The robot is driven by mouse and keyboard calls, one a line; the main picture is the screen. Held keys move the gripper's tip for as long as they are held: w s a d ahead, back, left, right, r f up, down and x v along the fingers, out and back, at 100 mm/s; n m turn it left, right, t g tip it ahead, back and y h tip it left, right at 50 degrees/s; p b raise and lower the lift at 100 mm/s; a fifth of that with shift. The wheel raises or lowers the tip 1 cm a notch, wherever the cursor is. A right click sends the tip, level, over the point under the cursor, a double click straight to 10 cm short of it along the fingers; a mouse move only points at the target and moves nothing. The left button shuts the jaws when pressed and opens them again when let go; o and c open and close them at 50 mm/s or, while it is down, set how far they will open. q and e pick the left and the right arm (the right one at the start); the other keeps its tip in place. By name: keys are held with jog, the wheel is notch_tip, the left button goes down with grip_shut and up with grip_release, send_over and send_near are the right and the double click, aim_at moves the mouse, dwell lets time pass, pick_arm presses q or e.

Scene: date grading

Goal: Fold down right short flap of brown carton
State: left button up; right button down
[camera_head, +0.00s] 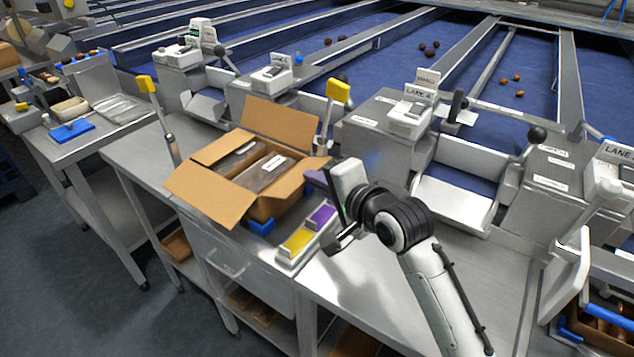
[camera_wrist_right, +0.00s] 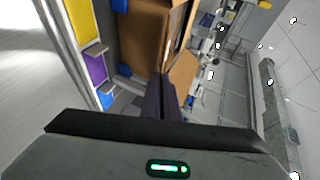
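The brown carton (camera_head: 283,203) stands open on the steel bench in the head view, with dark clear-wrapped packs (camera_head: 262,172) inside. Its back long flap (camera_head: 280,122) stands up, the front long flap (camera_head: 208,196) slopes outward, and the left short flap (camera_head: 222,148) lies outward. The right short flap (camera_head: 303,168) is raised at the right end, partly behind my right gripper (camera_head: 316,180). In the right wrist view, the gripper's dark fingers (camera_wrist_right: 160,98) look together, close by the carton (camera_wrist_right: 140,40) and a flap (camera_wrist_right: 183,75). Contact is unclear. My left gripper is out of view.
A tray with yellow (camera_head: 298,240) and purple (camera_head: 322,216) blocks lies just front-right of the carton. Yellow-topped posts (camera_head: 338,92) stand behind and left. Lane scales (camera_head: 408,118) line the bench back.

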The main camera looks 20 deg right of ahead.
jog(key=shift+w+a+r+n+g+h, duration=0.25)
jog(key=shift+w+r+g+h, duration=0.15)
jog(key=shift+r+g, duration=0.3)
jog(key=shift+w+a+r+n+g+h, duration=0.3)
jog(key=shift+r+g+h, duration=0.25)
jog(key=shift+g, duration=0.3)
jog(key=shift+w+a+r+n+g+h, duration=0.25)
jog(key=shift+w+r+g+h, duration=0.1)
jog(key=shift+r+g, duration=0.4)
jog(key=shift+f, duration=0.1)
jog(key=c, duration=2)
grip_release()
jog(key=shift+v, duration=5.15)
